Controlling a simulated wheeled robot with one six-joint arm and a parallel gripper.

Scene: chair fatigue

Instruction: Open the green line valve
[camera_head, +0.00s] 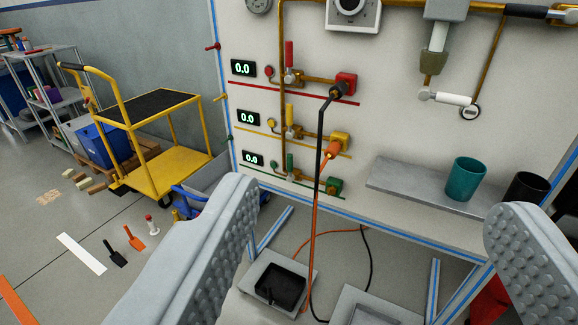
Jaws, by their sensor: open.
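The green line (310,199) is the lowest of three coloured lines on the upright panel. Its green valve handle (290,163) stands upright on a brass fitting, between a small green knob (270,166) and a green block (334,187) to the right. A display (252,158) beside it reads 0.0. My gripper (375,235) is open and empty, its two grey padded fingers wide apart in the foreground. The green valve lies farther off, above and right of the left finger. Nothing visible is between the fingers up close.
Above are the yellow valve handle (289,115) and red valve handle (289,54). Black and orange hoses (316,220) hang down near the green block. A shelf (410,191) holds a teal cup (465,179) and a black cup (525,190). A yellow cart (165,168) stands left.

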